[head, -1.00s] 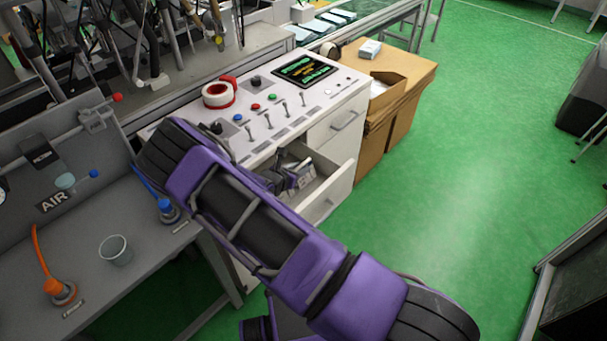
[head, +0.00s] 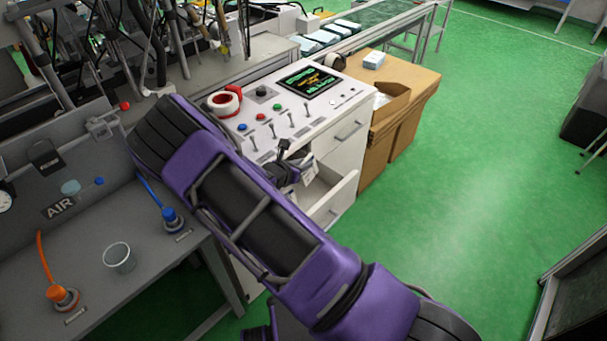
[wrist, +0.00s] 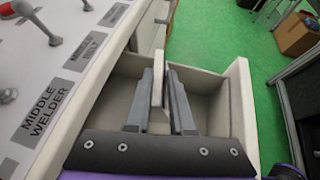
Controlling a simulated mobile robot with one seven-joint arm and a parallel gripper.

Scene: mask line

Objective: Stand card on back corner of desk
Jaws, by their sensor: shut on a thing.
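My gripper (wrist: 160,82) is shut on a thin pale card (wrist: 158,92), seen edge-on between the two grey fingers in the wrist view. In the head view my gripper (head: 288,165) and the white face of the card (head: 307,171) show just above the open drawer (head: 330,196), beside the desk's front edge. The desk is a white control console (head: 325,118) with switches and buttons on its top. My purple arm hides its near left part. The drawer (wrist: 212,112) lies under the fingers in the wrist view.
A red-and-white tape roll (head: 223,103), a screen (head: 311,82), and several upright switches stand on the desk top. Cardboard boxes (head: 405,95) stand against its right side. A grey bench (head: 150,270) with a cup (head: 119,257) is at left.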

